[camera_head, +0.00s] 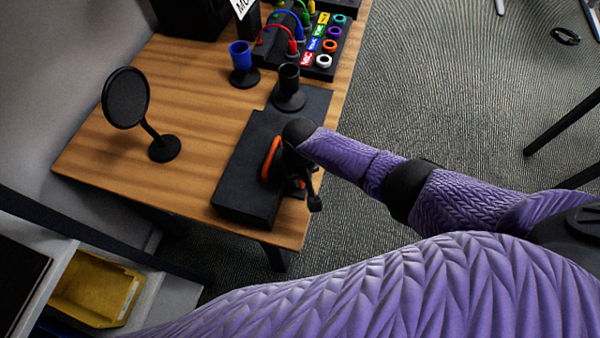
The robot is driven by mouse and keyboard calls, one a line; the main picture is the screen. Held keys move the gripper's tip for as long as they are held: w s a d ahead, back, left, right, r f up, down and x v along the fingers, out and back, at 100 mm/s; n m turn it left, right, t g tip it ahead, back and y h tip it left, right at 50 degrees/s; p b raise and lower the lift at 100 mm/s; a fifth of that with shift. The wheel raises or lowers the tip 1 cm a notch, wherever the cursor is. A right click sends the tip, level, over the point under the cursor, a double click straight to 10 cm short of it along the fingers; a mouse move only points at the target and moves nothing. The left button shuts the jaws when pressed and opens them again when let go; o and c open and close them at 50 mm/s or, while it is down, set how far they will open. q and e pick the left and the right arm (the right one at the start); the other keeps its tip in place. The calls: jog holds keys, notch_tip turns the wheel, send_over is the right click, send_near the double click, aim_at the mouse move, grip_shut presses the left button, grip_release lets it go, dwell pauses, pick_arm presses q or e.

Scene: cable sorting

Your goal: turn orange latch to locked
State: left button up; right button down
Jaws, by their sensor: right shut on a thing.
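An orange latch (270,158) shows as a curved orange piece on top of a black box (243,190) near the front of the wooden table. My right gripper (297,175) is at the box, over its right side, and is shut on the orange latch. The gripper and wrist hide most of the latch, so its exact angle cannot be told. A second bit of orange shows just right of the gripper. My left gripper is not in view.
A black cup (288,88) and a blue cup (241,62) stand behind the box. A round black pop filter (126,98) stands at left. A panel with coloured cables and ring sockets (323,60) lies at the back. A yellow bin (95,285) sits lower left.

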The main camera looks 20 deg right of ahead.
jog(key=n, duration=0.4)
jog(key=shift+d+p, duration=0.1)
jog(key=shift+p, duration=0.2)
jog(key=n, duration=0.5)
jog(key=shift+w+n, duration=0.1)
jog(key=shift+n, duration=0.3)
jog(key=c, duration=0.9)
grip_release()
notch_tip(320, 180, up, 9)
jog(key=p, duration=0.5)
jog(key=shift+p, duration=0.4)
jog(key=shift+r, duration=0.5)
